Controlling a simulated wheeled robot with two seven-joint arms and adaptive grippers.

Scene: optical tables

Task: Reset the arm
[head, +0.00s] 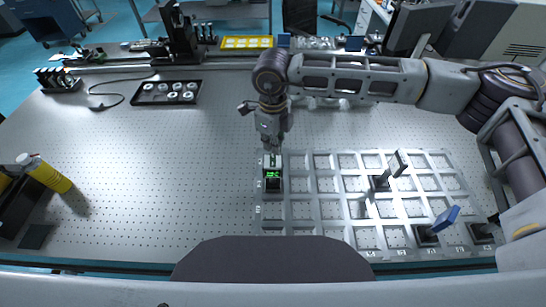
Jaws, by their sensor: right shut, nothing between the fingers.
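My right arm comes in from the right and reaches across the back of the optical table (180,125). My right gripper (273,152) hangs from it, pointing down, shut and empty. Its tips are just above or behind a small dark device with a green lit display (272,181), which stands in the left column of the light grid plate (330,210). I cannot tell whether the tips touch the device. My left gripper is not in view.
Dark optic mounts (381,182) stand on the grid, one with a blue plate (445,221) at front right. A black tray with round parts (166,92) lies at back left. A yellow cylinder (47,174) is at the left edge. The table's left middle is clear.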

